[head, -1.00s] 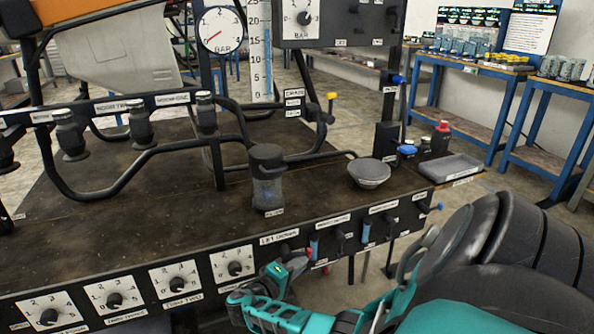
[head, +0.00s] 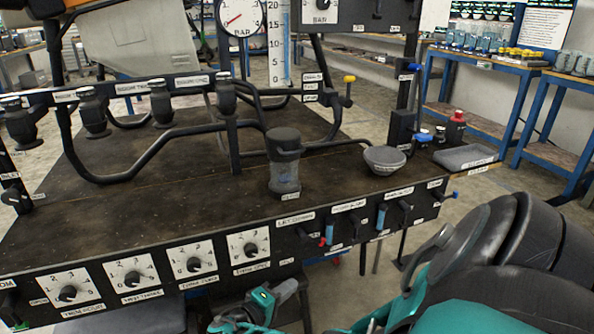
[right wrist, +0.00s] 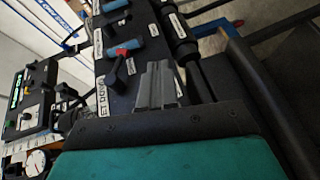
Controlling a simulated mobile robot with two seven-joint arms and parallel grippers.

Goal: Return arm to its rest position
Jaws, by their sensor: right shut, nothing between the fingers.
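My right gripper (head: 285,291), with a teal body and dark fingers, hangs low in front of the bench's front panel (head: 285,245). It is shut and empty, apart from the valve handles. In the right wrist view its grey fingers (right wrist: 157,88) lie together beside a red-handled valve (right wrist: 123,65). The same red-handled valve (head: 326,239) shows in the head view, up and right of the gripper. My right arm, black and teal, fills the lower right of the head view. My left gripper is out of view.
Pipes and several black valves stand at the left. Dials (head: 249,245) line the front panel. Blue-framed tables (head: 480,63) stand behind.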

